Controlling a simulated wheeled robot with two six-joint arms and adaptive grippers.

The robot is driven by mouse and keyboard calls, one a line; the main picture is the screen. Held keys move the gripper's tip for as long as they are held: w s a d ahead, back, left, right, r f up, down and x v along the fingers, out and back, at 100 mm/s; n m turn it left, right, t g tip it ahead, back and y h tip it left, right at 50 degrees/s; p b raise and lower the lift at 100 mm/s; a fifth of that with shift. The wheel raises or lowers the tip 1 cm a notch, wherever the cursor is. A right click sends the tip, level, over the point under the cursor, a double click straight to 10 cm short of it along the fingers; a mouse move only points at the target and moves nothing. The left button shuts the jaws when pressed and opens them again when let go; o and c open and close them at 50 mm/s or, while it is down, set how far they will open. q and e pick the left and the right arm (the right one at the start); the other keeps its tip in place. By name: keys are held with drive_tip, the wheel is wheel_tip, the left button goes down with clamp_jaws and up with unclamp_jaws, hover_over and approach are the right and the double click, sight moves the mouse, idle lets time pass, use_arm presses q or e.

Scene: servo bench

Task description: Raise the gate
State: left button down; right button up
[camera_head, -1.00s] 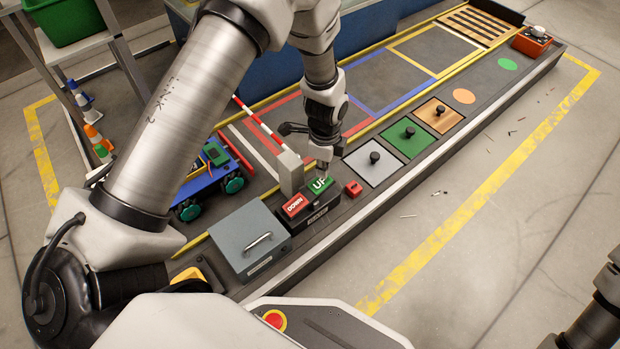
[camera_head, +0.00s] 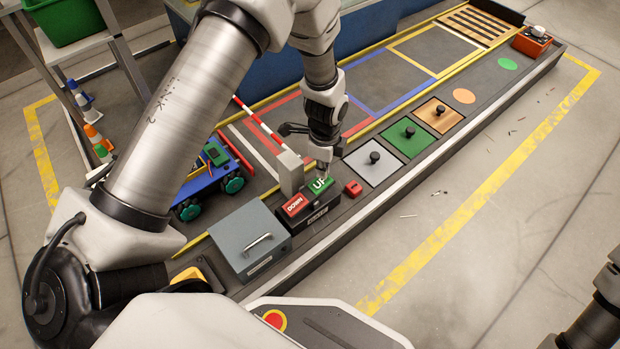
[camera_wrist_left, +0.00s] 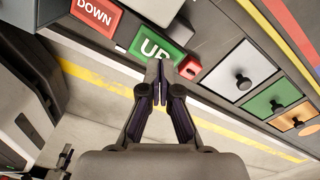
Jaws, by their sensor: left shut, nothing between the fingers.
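The gate is a red-and-white striped boom (camera_head: 258,121) on a pale post (camera_head: 290,173); the boom lies low across the lane. A dark control box (camera_head: 318,208) in front of the post carries a red DOWN button (camera_head: 294,205) and a green UP button (camera_head: 319,184).
A grey box with a handle (camera_head: 250,240) stands left of the control box. A small red block (camera_head: 353,188) and knobbed grey, green and orange plates line the bench to the right. A blue cart (camera_head: 205,180) stands behind, left of the post.

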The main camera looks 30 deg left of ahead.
sight(322, 181)
use_arm(q)
drive_tip(key=shift+f+b, duration=0.55)
drive_tip(key=shift+f, duration=1.45)
idle(0.7)
drive_tip(key=shift+r, duration=0.2)
wheel_tip(322, 181, up, 7)
drive_tip(key=p, duration=0.8)
drive_tip(key=shift+f, duration=0.15)
